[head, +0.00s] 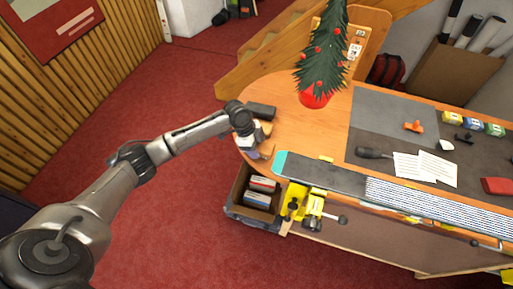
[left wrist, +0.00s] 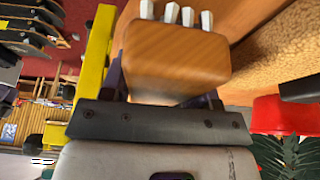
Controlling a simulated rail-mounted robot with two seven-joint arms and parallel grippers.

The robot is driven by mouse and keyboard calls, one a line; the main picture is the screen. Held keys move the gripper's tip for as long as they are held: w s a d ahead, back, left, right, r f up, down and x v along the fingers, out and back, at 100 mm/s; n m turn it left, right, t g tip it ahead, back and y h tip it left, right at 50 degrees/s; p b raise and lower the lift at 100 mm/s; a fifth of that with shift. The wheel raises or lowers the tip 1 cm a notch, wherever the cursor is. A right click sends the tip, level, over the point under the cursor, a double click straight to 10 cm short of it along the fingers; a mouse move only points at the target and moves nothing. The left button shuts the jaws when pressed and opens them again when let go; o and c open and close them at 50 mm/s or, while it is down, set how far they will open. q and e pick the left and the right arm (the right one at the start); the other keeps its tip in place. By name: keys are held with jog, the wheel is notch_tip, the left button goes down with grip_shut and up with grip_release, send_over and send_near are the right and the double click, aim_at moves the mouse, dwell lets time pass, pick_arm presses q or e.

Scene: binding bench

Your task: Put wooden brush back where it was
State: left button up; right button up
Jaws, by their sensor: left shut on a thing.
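The wooden brush shows in the left wrist view (left wrist: 175,55) as a rounded brown wooden block with several pale prongs along its far edge. My left gripper (left wrist: 168,88) is shut on it, with a dark finger on each side of the block. In the head view my left gripper (head: 262,148) is over the rounded left end of the wooden bench (head: 300,131). The arm and gripper hide most of the brush there, and I cannot tell whether it touches the bench top. My right gripper is not in view.
A dark block (head: 261,110) lies just behind the gripper. A small decorated tree in a red pot (head: 314,97) stands further back. A long dark bar (head: 325,175) and yellow clamp (head: 294,201) are along the front edge. An open box (head: 239,190) stands below.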

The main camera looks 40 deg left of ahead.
pick_arm(q)
jog(key=shift+f, duration=0.65)
jog(key=o, duration=0.9)
jog(key=shift+f, duration=0.1)
jog(key=b+v, duration=0.1)
jog(key=v, duration=1.1)
